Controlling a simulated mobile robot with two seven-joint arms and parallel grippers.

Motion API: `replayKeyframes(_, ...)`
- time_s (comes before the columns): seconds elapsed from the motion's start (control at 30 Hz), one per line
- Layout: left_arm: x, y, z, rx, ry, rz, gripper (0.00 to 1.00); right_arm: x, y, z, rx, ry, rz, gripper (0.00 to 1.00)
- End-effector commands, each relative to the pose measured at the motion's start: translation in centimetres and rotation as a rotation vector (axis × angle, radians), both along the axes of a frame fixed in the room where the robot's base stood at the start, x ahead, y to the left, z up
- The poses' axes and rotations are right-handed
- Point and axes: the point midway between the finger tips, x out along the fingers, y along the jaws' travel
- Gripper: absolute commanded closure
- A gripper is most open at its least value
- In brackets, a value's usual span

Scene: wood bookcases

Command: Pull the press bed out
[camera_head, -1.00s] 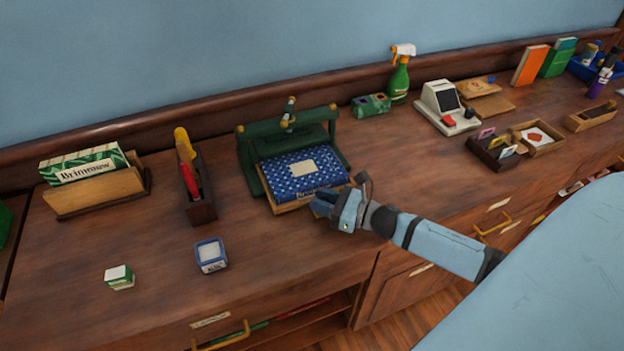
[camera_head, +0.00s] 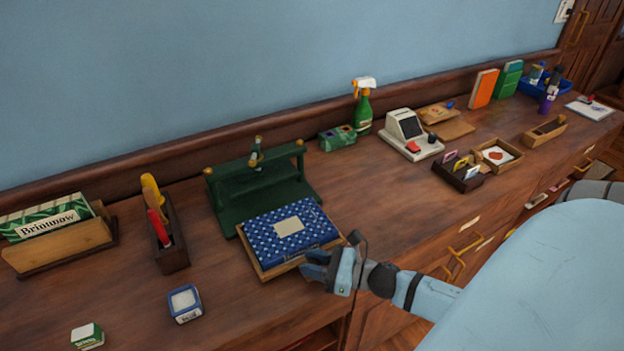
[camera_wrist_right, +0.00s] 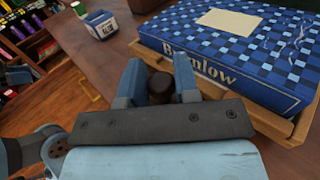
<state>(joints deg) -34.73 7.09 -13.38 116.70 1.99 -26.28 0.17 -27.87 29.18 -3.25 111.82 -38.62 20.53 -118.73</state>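The press bed (camera_head: 268,274) is a light wooden tray with a blue checked book (camera_head: 290,236) lying on it. It sticks out in front of the green press frame (camera_head: 262,186), its back end near the frame's foot. My right gripper (camera_head: 318,268) is at the bed's front edge. In the right wrist view its fingers (camera_wrist_right: 160,82) are closed around a dark round knob (camera_wrist_right: 161,87) at the bed's front; the bed's rim (camera_wrist_right: 280,128) and the book are just to the right. My left gripper is not in view.
A small blue-and-white box (camera_head: 184,303) stands on the bench left of the bed. A green spray bottle (camera_head: 363,110) and a card machine (camera_head: 410,135) stand at the right. The bench front edge is close to my gripper.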

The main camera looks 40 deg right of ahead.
Motion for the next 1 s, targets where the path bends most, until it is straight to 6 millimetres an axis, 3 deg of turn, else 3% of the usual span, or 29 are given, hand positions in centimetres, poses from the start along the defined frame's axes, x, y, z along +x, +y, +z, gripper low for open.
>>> replayKeyframes(0.1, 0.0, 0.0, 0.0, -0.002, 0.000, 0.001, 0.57, 0.0, 0.0, 0.0, 0.000, 0.000, 0.000, 0.51)
replayKeyframes(0.47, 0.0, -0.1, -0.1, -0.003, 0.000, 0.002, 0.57, -0.6, -0.4, -0.1, -0.001, 0.001, -0.002, 0.51)
replayKeyframes(1.0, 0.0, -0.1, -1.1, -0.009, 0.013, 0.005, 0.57, -9.8, -6.0, -0.1, -0.001, 0.003, -0.002, 0.51)
